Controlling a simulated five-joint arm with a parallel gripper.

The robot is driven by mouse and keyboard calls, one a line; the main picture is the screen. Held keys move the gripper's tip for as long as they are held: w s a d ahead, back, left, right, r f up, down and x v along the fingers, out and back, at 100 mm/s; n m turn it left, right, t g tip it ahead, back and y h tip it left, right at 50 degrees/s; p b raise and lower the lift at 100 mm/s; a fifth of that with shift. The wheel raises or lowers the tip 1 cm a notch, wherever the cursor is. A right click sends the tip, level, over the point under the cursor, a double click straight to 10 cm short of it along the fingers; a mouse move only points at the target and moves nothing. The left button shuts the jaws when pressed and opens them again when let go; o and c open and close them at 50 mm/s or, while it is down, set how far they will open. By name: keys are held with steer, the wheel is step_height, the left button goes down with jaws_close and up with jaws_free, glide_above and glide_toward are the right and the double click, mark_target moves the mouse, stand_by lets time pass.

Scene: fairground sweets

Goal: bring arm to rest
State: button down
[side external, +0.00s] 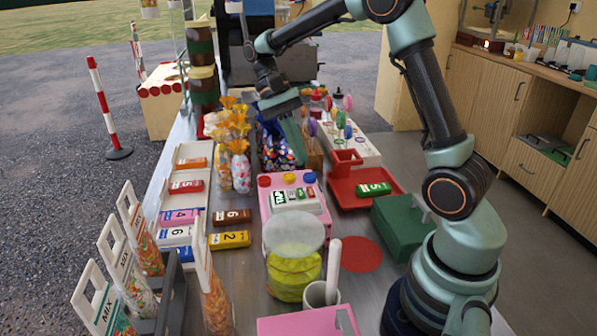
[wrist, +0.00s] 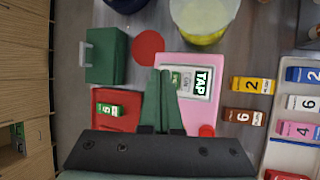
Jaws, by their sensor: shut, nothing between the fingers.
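My gripper (side external: 302,160) is shut and empty. In the side external view it points down above the counter, in front of the blue container of wrapped sweets and behind the pink box (side external: 291,218). How far it is above the counter is hard to tell. In the wrist view my gripper (wrist: 160,72) has both green fingers together, overlapping the left part of the pink box (wrist: 185,62) with its TAP card reader (wrist: 200,82). The red tray (wrist: 103,98) lies left of the fingers, holding a green bar marked 5 (wrist: 110,110).
A green box (side external: 400,225) stands beside the red tray (side external: 347,200). Numbered bars (side external: 230,239) lie left of the pink box. Flower-topped sweet bags (side external: 240,170) stand close left of my gripper.

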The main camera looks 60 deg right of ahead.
steer(key=s+a+r+n+t+h, duration=0.1)
steer(key=s+a+r+n+t, duration=0.4)
steer(key=n+t, duration=0.5)
steer(key=shift+s+a+t, duration=0.15)
steer(key=shift+a+t, duration=0.55)
steer(key=shift+t, duration=0.2)
